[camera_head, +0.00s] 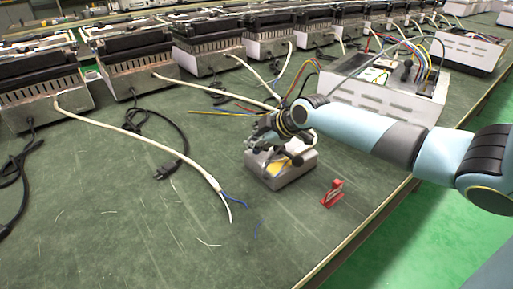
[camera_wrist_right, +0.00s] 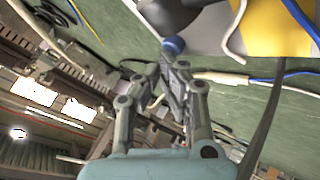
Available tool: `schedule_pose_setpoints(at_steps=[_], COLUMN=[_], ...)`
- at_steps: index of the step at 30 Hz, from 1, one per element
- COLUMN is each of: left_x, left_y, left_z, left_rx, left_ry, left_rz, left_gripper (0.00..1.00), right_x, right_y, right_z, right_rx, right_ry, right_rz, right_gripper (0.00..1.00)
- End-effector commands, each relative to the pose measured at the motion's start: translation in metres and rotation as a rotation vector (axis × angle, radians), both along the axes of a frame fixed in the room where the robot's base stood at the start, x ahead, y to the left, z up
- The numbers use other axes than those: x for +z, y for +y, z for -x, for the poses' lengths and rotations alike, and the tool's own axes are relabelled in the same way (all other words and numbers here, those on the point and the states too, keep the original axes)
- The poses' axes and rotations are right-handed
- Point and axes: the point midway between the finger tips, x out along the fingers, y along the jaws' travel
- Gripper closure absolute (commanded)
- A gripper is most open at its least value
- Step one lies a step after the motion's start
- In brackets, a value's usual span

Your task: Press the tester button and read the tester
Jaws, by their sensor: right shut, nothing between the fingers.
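The tester (camera_head: 275,177) is a small grey metal box with a yellow patch on top, standing on the green bench. My right arm comes in from the right and its gripper (camera_head: 262,138) is over the back left of the tester. In the right wrist view, the gripper (camera_wrist_right: 174,66) is shut and empty, its fingertips right at a round blue button (camera_wrist_right: 173,45). I cannot tell whether they touch it. The yellow panel (camera_wrist_right: 262,28) shows beside it. The arm hides part of the tester's top, and no readout can be made out. My left gripper is out of view.
A small red part (camera_head: 333,193) lies to the right of the tester. A white cable (camera_head: 160,137) with bare blue and white ends lies at the left. A row of heater units (camera_head: 140,75) lines the back; an open white unit (camera_head: 385,95) stands behind my arm.

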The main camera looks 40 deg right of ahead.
Motion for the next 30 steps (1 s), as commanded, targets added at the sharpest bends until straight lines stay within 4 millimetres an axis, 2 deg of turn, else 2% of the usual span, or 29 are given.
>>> schedule_pose_setpoints(at_steps=[16,25,30], left_x=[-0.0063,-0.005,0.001], left_y=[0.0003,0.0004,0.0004], left_z=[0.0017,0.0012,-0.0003], left_rx=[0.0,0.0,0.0], left_ry=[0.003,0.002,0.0], left_rz=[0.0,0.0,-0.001], left_gripper=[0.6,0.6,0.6], right_x=[-0.0074,-0.006,0.0014], right_y=[0.0001,0.0,-0.0001], right_z=[0.0,0.0001,0.0001], right_rx=[0.0,0.0,0.0], right_ry=[0.0,0.0,0.0], right_rz=[0.0,0.0,0.0], right_gripper=[1.0,1.0,1.0])
